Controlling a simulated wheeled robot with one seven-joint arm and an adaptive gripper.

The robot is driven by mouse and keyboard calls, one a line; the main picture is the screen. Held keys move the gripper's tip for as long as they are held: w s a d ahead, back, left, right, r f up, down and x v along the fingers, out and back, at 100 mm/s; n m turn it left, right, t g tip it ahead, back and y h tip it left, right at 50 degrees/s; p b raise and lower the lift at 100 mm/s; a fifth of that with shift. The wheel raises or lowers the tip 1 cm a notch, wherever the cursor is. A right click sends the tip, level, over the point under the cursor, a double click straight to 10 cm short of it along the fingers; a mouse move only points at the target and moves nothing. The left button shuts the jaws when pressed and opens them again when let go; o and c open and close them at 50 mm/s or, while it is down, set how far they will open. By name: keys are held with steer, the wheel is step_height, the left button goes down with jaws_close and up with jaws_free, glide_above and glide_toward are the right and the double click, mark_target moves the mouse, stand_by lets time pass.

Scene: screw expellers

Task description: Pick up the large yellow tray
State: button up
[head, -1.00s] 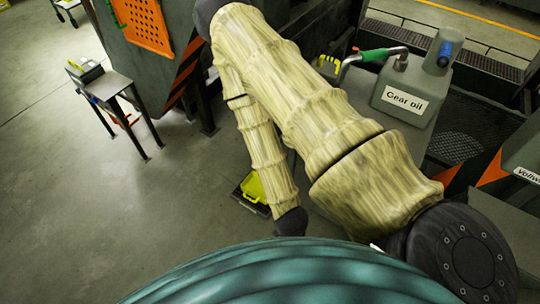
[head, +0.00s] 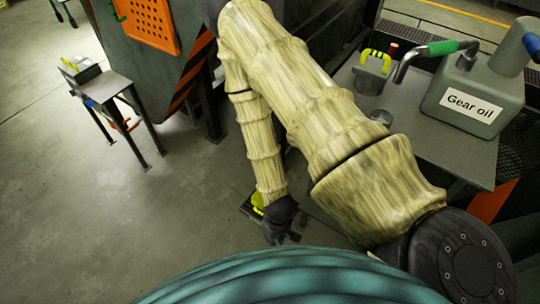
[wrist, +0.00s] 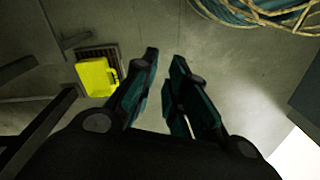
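A bright yellow object, which looks like the large yellow tray (head: 257,200), is low by the floor and mostly hidden behind my arm in the head view. In the wrist view the yellow tray (wrist: 94,77) lies on a dark slatted base, left of my fingers. My gripper (head: 281,236) hangs low at the end of my arm, close to the tray. In the wrist view my gripper (wrist: 165,62) has its two fingers apart by a narrow gap, with only floor between them. It is empty and not touching the tray.
A grey bench (head: 412,128) at right holds a gear oil can (head: 475,100) and a grey item with a yellow handle (head: 373,68). A small side table (head: 108,85) stands at left. Open floor lies between.

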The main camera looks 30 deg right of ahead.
steer(key=w+d+f+n+b, duration=0.1)
steer(key=w+d+f+b, duration=0.1)
steer(key=w+f+b, duration=0.55)
steer(key=w+d+f+b, duration=0.1)
steer(key=w+f+b, duration=0.3)
steer(key=f+b, duration=0.6)
steer(key=w+d+f+n+b, duration=0.1)
steer(key=w+d+f+b, duration=0.3)
steer(key=w+f+b, duration=0.45)
steer(key=w+d+f+n+b, duration=0.1)
steer(key=w+d+f+b, duration=0.4)
steer(key=f+b, duration=0.55)
steer(key=w+d+r+n+b, duration=0.1)
steer(key=w+d+r+b, duration=0.1)
steer(key=w+d+b, duration=0.3)
steer(key=shift+h, duration=0.3)
steer(key=f+b, duration=0.1)
steer(key=f, duration=0.2)
steer(key=a+f+b, duration=0.1)
steer(key=f+b, duration=0.1)
steer(key=f, duration=0.2)
steer(key=f+b, duration=0.2)
steer(key=f, duration=0.1)
steer(key=shift+w+a+f, duration=0.1)
steer(key=shift+a+f, duration=0.2)
steer(key=shift+r, duration=0.1)
jaws_close()
